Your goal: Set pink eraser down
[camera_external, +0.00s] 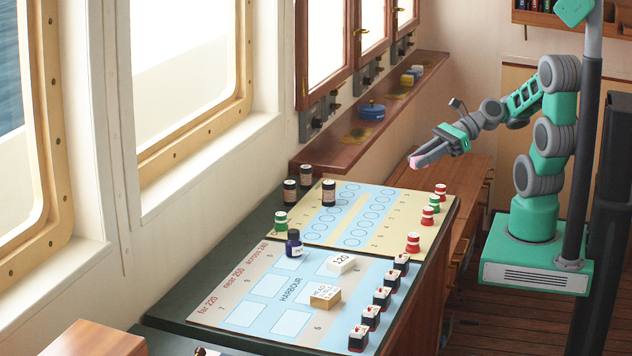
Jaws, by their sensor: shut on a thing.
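My gripper (428,156) is shut on the pink eraser (415,162), of which a small pink part shows at the fingertips. It holds the eraser in the air, above and behind the far right part of the chart table. The arm reaches left from its column. Much of the eraser is hidden by the fingers.
The green table (188,291) bears a blue harbour sheet (228,283) and a yellow-edged sheet (390,197). Black blocks, red and green pieces, dark jars, an ink bottle (294,244), a white block (341,263) and a tan block (325,296) stand there. A wooden shelf (340,150) holds a blue tin (372,112).

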